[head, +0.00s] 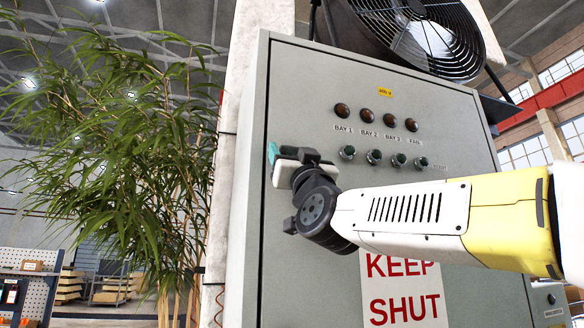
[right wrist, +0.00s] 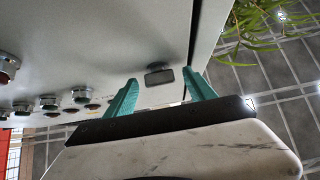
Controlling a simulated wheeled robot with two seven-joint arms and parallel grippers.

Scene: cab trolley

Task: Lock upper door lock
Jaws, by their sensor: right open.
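The upper door lock (right wrist: 159,76) is a small dark handle with a grey face on the cabinet door, close to the door's edge in the right wrist view. My right gripper (right wrist: 161,82) is open, with its two teal fingers apart on either side of the lock in that picture. I cannot tell whether a finger touches it. In the head view my right gripper (head: 273,153) is at the upper left edge of the grey cabinet door (head: 300,100), and it hides the lock there. My left gripper is not in view.
A "KEEP SHUT" sign (head: 403,295) is below my arm. A fan (head: 425,38) sits above the cabinet. A leafy plant (head: 120,140) stands to the left.

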